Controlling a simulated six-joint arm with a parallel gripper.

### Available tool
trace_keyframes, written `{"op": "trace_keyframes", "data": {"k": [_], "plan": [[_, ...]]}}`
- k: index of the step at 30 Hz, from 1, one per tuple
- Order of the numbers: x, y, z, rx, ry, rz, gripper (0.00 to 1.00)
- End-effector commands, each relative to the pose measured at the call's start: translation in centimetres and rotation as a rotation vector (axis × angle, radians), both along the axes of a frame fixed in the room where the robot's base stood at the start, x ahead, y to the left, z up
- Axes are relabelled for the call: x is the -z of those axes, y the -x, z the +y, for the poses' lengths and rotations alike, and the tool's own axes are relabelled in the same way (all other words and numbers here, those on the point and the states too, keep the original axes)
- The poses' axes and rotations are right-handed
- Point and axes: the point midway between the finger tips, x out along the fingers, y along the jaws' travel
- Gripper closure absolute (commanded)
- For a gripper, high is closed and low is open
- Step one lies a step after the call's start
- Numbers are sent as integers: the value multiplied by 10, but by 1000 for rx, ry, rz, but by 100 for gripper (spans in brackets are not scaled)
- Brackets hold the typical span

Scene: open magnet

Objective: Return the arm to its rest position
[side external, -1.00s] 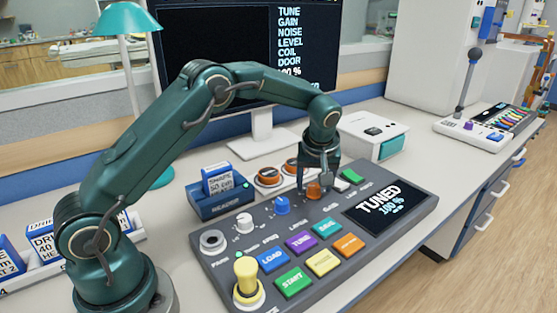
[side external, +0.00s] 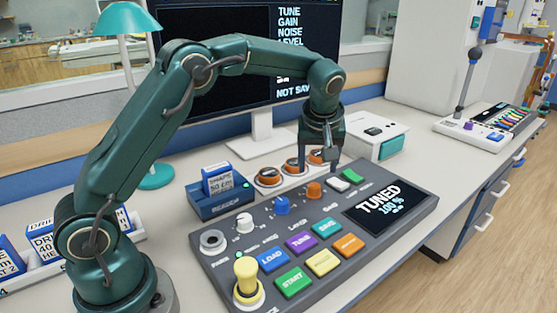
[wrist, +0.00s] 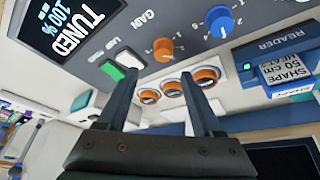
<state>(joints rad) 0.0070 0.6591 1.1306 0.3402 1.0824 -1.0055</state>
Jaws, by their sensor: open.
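My gripper (side external: 318,166) is open and empty, fingers pointing down, above the back edge of the grey control console (side external: 222,262). It is clear of the orange knob (side external: 314,190), which is in front of it. In the wrist view, the two fingers (wrist: 155,70) stand apart with nothing between them, and the orange knob (wrist: 163,49) lies beyond the tips. My arm is still bent and reaching out over the console. The console display (side external: 378,206) reads TUNED 100 %.
A blue reader (side external: 222,204) holds a card. A white box (side external: 374,130) stands behind right, and a monitor (side external: 212,75) and teal lamp (side external: 124,20) behind. The console's front is clear of my arm.

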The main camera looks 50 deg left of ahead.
Motion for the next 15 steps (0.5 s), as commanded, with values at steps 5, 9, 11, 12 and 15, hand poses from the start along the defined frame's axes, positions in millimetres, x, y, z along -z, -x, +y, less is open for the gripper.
{"op": "trace_keyframes", "data": {"k": [5, 9, 11, 12, 15], "plan": [[-55, 16, -2, 1, 13, -101, 33], [-89, 47, -9, 55, 28, -145, 33], [-99, 63, -12, 89, 31, -156, 33], [-104, 74, -14, 115, 32, -161, 33], [-114, 102, -21, 188, 31, -174, 33]]}}
